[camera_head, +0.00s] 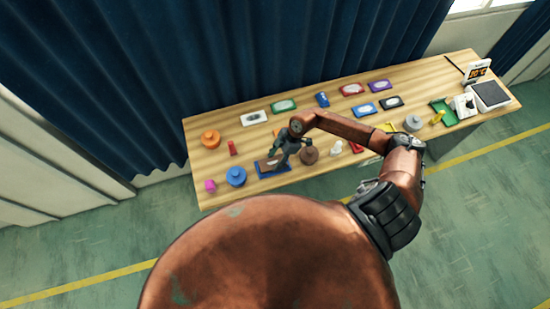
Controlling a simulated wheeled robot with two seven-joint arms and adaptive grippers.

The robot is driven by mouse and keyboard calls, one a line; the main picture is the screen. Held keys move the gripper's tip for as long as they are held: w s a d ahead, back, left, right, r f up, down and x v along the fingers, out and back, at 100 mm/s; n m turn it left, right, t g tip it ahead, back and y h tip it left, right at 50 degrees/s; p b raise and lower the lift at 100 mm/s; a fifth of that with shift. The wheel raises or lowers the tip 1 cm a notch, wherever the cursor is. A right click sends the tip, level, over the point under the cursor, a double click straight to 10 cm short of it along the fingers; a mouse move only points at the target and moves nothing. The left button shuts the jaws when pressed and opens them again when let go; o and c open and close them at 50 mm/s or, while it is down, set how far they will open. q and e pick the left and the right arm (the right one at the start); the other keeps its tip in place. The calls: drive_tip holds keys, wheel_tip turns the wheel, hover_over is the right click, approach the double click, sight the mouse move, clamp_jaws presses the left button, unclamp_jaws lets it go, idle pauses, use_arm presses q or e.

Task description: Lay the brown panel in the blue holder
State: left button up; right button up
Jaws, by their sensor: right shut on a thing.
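The blue holder (284,170) lies near the front edge of the wooden table, left of the middle. The brown panel (262,166) shows at the holder's left part, just under my right gripper (273,160). My right gripper points down and is shut on the panel. The panel is over or in the holder; I cannot tell whether it rests flat inside, since the gripper hides part of both. My left gripper is not in view.
Coloured holders line the table's back. A green tray (443,111) and a scale are at the right end.

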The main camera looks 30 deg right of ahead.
drive_tip(key=shift+f, duration=0.35)
drive_tip(key=shift+f, duration=0.4)
idle(0.4)
drive_tip(key=o, duration=1.7)
drive_tip(key=v, duration=1.2)
drive_tip(key=shift+d, duration=0.1)
